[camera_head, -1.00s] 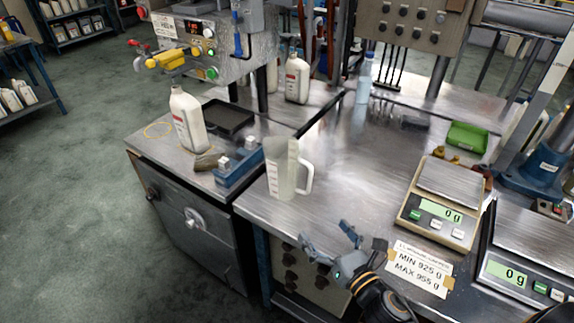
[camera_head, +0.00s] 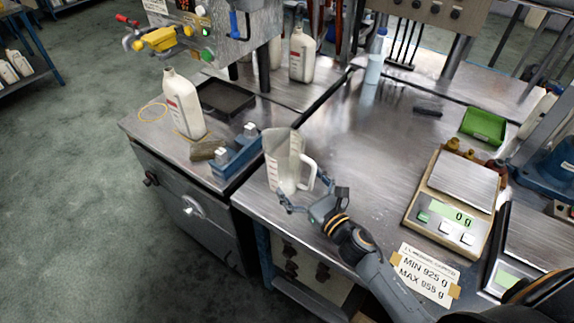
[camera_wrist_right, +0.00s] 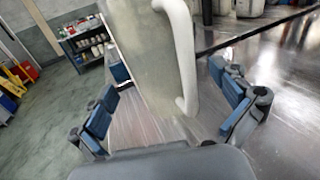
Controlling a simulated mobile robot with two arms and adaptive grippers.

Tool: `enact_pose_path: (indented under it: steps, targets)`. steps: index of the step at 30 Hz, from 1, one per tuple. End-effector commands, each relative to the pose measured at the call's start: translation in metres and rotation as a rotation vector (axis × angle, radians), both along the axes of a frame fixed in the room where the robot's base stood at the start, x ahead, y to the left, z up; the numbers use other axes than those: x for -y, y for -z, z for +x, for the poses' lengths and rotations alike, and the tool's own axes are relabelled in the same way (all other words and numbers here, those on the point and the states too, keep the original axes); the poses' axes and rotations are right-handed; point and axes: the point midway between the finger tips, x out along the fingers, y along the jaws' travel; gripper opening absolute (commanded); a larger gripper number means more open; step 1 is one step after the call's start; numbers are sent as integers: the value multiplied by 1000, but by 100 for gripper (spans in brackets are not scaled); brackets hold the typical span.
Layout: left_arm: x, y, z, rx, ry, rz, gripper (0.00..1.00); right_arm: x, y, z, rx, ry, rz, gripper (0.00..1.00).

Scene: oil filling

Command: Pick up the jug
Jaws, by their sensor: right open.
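The jug (camera_head: 283,162) is a translucent measuring jug with a handle on its right side. It stands upright near the front left corner of the metal bench. My right gripper (camera_head: 308,198) is at the jug's near side, low by its base and handle. In the right wrist view the jug (camera_wrist_right: 150,55) fills the upper middle, with its white handle to the right. The open fingers of my right gripper (camera_wrist_right: 165,112) lie to either side of it, and I see no grip on it. My left gripper is not in view.
A scale (camera_head: 450,205) and a paper label (camera_head: 428,272) lie right of the jug. A blue holder (camera_head: 236,157), a white bottle (camera_head: 184,105) and a black tray (camera_head: 228,97) stand on the left bench. The bench middle is clear.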

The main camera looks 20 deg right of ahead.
Motion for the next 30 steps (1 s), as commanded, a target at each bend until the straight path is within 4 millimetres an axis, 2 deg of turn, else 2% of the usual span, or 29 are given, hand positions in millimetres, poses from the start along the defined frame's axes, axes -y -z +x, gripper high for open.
enact_pose_path:
  steps: [7, 11, 20, 26, 30]
  targets:
    - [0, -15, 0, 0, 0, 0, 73, -8, -5, 31, 0, 1, 2, 100]
    - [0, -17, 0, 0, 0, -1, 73, -12, -2, 46, 2, 0, 2, 100]
    - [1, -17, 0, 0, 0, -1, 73, -14, 0, 51, 0, 0, 0, 100]
    - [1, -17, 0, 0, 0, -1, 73, -14, 0, 50, 0, 0, 0, 61]
    - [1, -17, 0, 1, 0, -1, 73, -14, 0, 51, 1, 0, 0, 60]
